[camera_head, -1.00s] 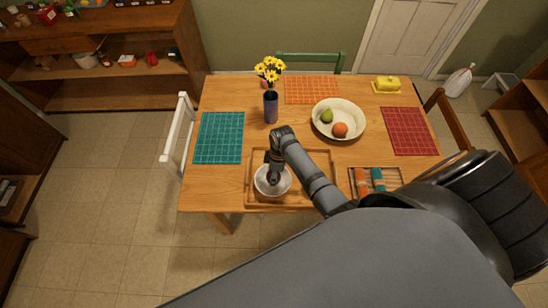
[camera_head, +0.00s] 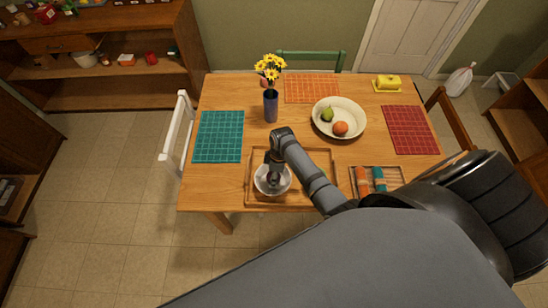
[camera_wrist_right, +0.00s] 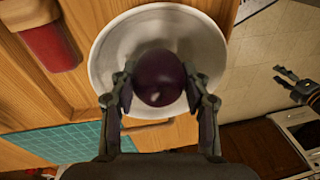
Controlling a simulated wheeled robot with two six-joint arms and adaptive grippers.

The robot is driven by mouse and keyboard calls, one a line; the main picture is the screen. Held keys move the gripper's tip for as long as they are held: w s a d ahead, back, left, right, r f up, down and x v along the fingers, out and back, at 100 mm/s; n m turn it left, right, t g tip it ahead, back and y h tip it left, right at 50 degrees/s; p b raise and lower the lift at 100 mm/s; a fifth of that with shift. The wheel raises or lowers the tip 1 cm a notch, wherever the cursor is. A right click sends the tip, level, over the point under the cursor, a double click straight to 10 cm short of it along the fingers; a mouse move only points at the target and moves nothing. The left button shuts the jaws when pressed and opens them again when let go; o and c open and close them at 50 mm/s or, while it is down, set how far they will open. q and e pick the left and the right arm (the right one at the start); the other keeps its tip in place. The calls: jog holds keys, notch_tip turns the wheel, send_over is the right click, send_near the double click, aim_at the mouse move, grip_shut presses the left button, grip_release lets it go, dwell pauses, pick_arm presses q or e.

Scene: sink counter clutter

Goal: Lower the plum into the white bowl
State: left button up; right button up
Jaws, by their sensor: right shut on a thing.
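The white bowl (camera_head: 286,188) stands on the wooden tray (camera_head: 318,200) at the table's near edge. My right gripper (camera_head: 274,172) points down over the bowl. In the right wrist view, the dark purple plum (camera_wrist_right: 160,76) is between the fingers of my right gripper (camera_wrist_right: 160,88), shut on it. The bowl's rim (camera_wrist_right: 103,45) shows around the plum there. The exact height of the plum over the bowl's bottom is hard to tell. A gripper, my left one (camera_wrist_right: 294,84), shows at the right edge of the wrist view, fingers apart and empty; the head view does not show it.
A cream bowl (camera_head: 357,112) with a pear (camera_head: 327,115) and an orange fruit (camera_head: 340,128) stands farther back. A vase of yellow flowers (camera_head: 270,106) stands behind the tray. A cutlery box (camera_head: 395,175) lies right of it. A teal placemat (camera_head: 218,137) lies left.

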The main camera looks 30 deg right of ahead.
jog(key=shift+f+b, duration=0.5)
jog(key=shift+f, duration=0.25)
dwell(0.4)
jog(key=o, duration=1.2)
jog(key=shift+o, duration=0.2)
jog(key=shift+r, duration=0.2)
jog(key=r, duration=0.3)
jog(key=d+r, duration=0.1)
jog(key=r, duration=0.3)
jog(key=d+r, duration=0.1)
jog(key=r, duration=0.3)
jog(key=shift+w+r, duration=0.25)
jog(key=shift+w, duration=0.15)
jog(key=shift+s, duration=0.1)
